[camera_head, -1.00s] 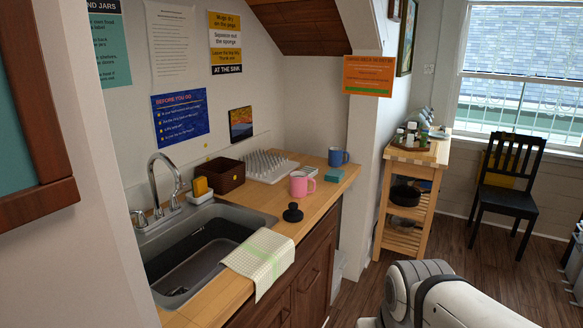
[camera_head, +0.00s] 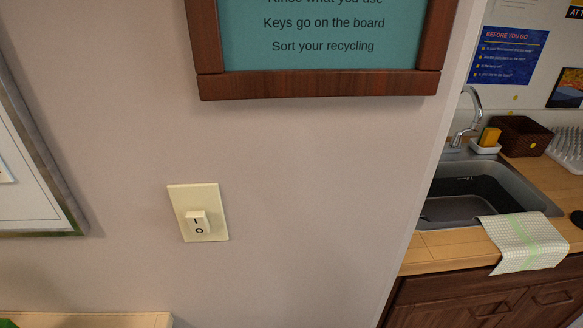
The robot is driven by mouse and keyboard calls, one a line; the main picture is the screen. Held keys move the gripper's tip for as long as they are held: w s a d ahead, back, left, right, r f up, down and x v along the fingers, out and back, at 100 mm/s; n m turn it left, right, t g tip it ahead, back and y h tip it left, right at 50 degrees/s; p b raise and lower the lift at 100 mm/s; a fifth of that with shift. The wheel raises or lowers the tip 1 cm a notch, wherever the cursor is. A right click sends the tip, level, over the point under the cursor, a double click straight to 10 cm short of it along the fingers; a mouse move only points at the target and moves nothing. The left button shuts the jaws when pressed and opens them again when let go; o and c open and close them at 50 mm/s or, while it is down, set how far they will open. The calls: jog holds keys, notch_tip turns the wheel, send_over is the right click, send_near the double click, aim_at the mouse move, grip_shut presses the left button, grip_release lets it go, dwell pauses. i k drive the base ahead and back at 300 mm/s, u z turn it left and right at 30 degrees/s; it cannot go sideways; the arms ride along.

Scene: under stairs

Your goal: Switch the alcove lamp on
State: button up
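A cream light switch plate (camera_head: 198,212) is on the pale wall, left of the middle of the head view. Which way the rocker is pressed I cannot tell for sure. The alcove lamp is not recognisable in this view. My gripper and arm are out of view.
A wood-framed teal sign (camera_head: 320,85) hangs above the switch. A light-framed board (camera_head: 40,190) hangs at left. A wooden top (camera_head: 90,319) shows at lower left. Past the wall's edge at right are a sink (camera_head: 485,190), a wooden counter (camera_head: 430,250) and a checked cloth (camera_head: 524,240).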

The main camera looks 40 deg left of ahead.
aim_at(198, 220)
jog(key=u, duration=3.6)
jog(key=k, duration=0.65)
jog(key=z, duration=0.2)
jog(key=i, duration=0.5)
